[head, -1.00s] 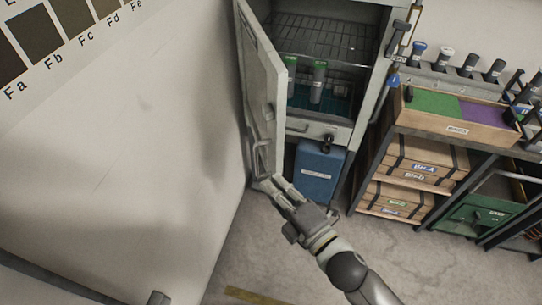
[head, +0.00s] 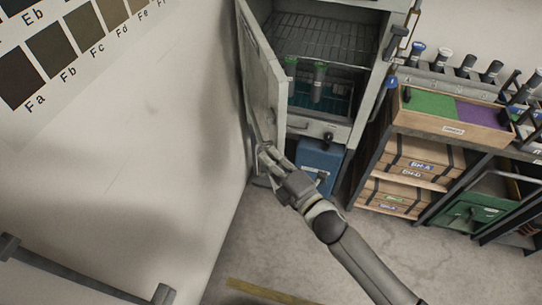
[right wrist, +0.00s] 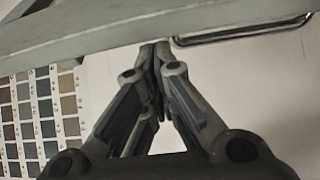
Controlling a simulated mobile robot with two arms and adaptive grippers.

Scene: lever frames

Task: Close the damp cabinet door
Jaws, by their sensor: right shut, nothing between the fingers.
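The damp cabinet (head: 368,80) stands open at the top middle of the head view. Its grey-white door (head: 262,80) is swung out to the left, seen nearly edge-on. My right gripper (head: 264,150) is shut and empty, with its fingertips at the lower free end of the door. In the right wrist view the shut fingertips (right wrist: 154,45) meet or nearly meet the edge of the door (right wrist: 90,35); I cannot tell if they touch. A dark bar handle (right wrist: 245,33) shows to the right of them. My left gripper is not in view.
Inside the cabinet are a wire shelf (head: 308,38) and green-capped tubes (head: 318,82). A blue box (head: 318,160) sits in the lower part. A bench with a wooden tray (head: 455,127) and crates stands at right. A pale wall (head: 120,180) borders the door at left.

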